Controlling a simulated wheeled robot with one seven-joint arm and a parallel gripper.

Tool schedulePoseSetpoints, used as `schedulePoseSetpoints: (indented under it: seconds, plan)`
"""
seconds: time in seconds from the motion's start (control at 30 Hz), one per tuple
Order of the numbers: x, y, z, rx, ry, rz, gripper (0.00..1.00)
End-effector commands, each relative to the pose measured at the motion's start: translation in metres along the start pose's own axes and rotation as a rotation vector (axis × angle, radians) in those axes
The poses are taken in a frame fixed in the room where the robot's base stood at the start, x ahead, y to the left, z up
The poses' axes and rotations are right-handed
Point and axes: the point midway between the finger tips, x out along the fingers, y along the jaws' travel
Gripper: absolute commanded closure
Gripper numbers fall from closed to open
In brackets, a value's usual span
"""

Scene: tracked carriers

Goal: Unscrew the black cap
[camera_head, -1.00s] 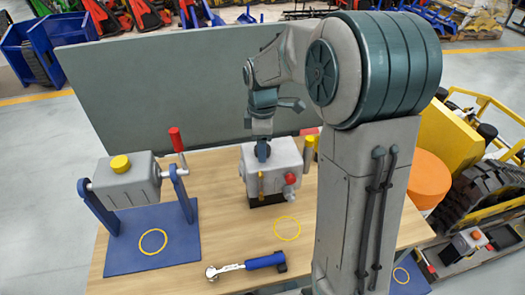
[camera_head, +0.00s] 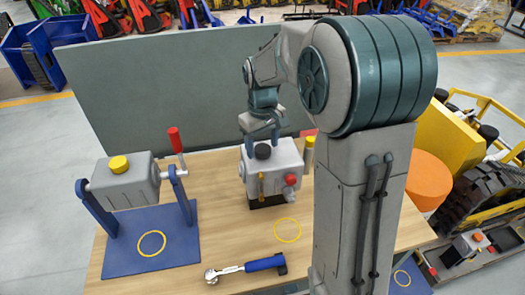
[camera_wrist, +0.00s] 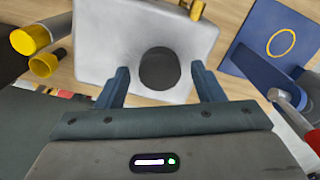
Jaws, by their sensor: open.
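The black cap (camera_head: 263,151) sits on top of a grey box-shaped carrier (camera_head: 256,181) in the middle of the table. In the wrist view the black cap (camera_wrist: 160,69) is a dark round knob on the pale top face of the carrier (camera_wrist: 110,35). My gripper (camera_head: 264,140) is above the carrier. In the wrist view its two blue-grey fingers (camera_wrist: 163,82) stand open, one on each side of the cap, with a visible gap to it on both sides. I cannot tell the exact height of the fingertips over the top face.
A grey box with a yellow cap (camera_head: 119,164) hangs in a blue stand (camera_head: 150,240) on the left, with a red-handled lever (camera_head: 176,141). A blue-handled ratchet (camera_head: 245,268) lies at the front. A grey panel stands behind.

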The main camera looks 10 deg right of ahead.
Motion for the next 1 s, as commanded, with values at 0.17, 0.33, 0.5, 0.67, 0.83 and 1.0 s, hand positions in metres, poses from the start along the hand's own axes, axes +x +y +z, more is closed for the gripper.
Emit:
schedulePoseSetpoints:
  seconds: [0.17, 0.33, 0.5, 0.67, 0.83, 1.0]
  plan:
    - [-0.0001, 0.0003, 0.0001, 0.068, 0.0, 0.0, 0.38]
    - [0.0001, -0.0002, -0.0001, 0.216, 0.0, 0.001, 0.38]
    - [0.0, 0.0002, 0.0, 0.415, 0.0, 0.001, 0.38]
    - [-0.0001, 0.0002, 0.0, 0.602, 0.0, 0.001, 0.38]
    - [-0.0002, -0.0003, -0.0001, 0.793, 0.0, 0.0, 0.38]
    - [0.0, 0.0002, 0.0001, 0.898, 0.0, 0.0, 0.38]
